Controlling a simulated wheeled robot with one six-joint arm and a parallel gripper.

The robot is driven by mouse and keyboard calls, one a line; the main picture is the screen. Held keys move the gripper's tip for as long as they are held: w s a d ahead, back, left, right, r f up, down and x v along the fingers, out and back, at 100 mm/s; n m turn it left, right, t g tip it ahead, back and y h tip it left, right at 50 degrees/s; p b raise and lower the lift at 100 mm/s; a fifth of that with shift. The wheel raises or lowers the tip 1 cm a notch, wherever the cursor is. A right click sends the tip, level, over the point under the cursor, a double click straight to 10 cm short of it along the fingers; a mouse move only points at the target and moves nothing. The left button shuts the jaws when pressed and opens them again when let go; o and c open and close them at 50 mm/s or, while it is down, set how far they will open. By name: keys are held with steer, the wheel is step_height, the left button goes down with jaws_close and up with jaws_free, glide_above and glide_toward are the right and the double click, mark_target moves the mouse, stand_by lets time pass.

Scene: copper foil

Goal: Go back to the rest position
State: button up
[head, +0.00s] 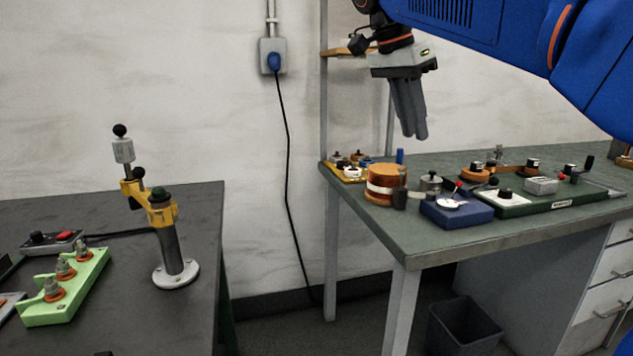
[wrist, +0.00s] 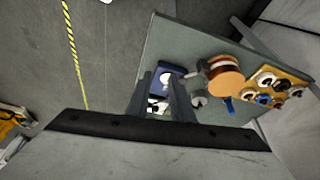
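My gripper (head: 414,132) hangs in the air above the green-topped bench (head: 430,238), its fingers pointing down. In the wrist view the two fingers (wrist: 161,82) stand apart, with the blue box (wrist: 171,75) showing below between them. Nothing is held between them. In the head view the fingers overlap, so their gap is hard to see there. My blue arm reaches in from the upper right.
On the bench are a copper-coloured spool (head: 380,176), the blue box (head: 457,212), a green board with knobs (head: 545,203) and a yellow tray of small parts (head: 348,168). A dark table (head: 120,285) with a yellow hand press (head: 163,215) stands left. A bin (head: 463,325) is below.

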steer(key=s+d+f+n+t+y, duration=0.1)
steer(key=s+d+f+n, duration=0.2)
steer(key=s+f, duration=0.5)
steer(key=s+d+f+n+t+y, duration=0.1)
steer(key=s+d+f+n, duration=0.3)
steer(key=f, duration=1.3)
steer(key=s+d+f+n+t+y, duration=0.1)
steer(key=s+f+n, duration=0.5)
steer(key=s+f, duration=0.6)
steer(key=shift+d+f+y, duration=0.15)
steer(key=shift+d+y, duration=0.35)
steer(key=shift+d, duration=0.65)
